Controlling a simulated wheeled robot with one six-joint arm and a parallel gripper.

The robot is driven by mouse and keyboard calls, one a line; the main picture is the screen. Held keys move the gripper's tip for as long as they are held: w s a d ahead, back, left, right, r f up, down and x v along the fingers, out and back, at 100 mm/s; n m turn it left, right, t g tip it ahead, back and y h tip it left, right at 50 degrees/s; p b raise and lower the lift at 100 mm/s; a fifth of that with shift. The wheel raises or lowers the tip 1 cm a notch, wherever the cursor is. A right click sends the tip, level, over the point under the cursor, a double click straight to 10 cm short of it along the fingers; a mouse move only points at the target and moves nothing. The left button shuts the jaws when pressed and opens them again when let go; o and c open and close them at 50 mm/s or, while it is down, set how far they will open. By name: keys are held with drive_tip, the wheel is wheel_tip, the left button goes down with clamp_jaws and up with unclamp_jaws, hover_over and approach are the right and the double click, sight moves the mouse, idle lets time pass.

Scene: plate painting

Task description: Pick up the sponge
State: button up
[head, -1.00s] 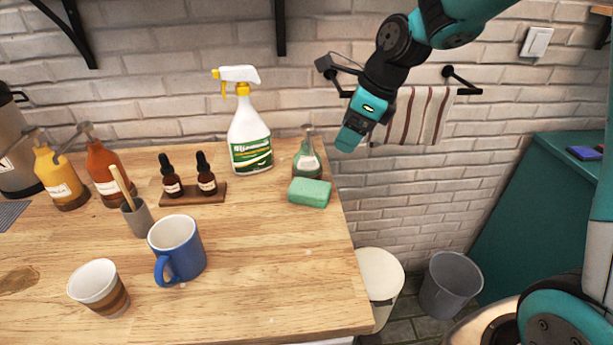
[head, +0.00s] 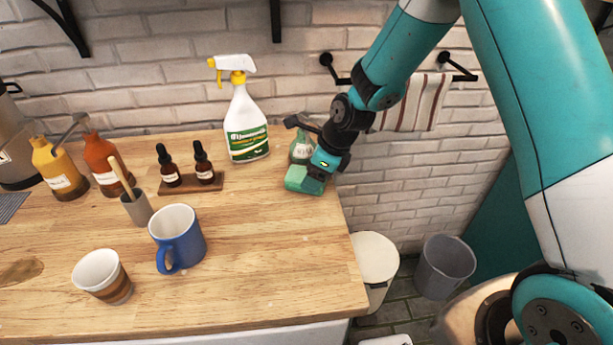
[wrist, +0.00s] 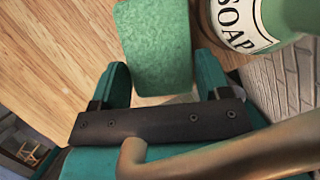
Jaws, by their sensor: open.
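The green sponge (head: 304,180) lies on the wooden counter near its right edge, in front of the soap bottle. In the wrist view the sponge (wrist: 155,45) sits at the top centre, its near end reaching between the two teal fingers. My gripper (head: 322,172) is down at the sponge in the head view and hides part of its right side. In the wrist view my gripper (wrist: 162,85) is open, with one finger on each side of the sponge's near end. Whether either finger touches the sponge cannot be told.
The green soap bottle (wrist: 262,22) stands close beside the sponge and the right finger; it also shows in the head view (head: 300,150). A spray bottle (head: 246,128) stands further left. The counter (head: 260,265) in front of the sponge is clear.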

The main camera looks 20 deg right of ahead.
drive_tip(key=shift+w+a+f, duration=0.1)
drive_tip(key=shift+f, duration=0.3)
drive_tip(key=shift+c, duration=0.4)
drive_tip(key=c, duration=0.5)
drive_tip(key=shift+r, duration=0.15)
drive_tip(key=shift+c, duration=0.2)
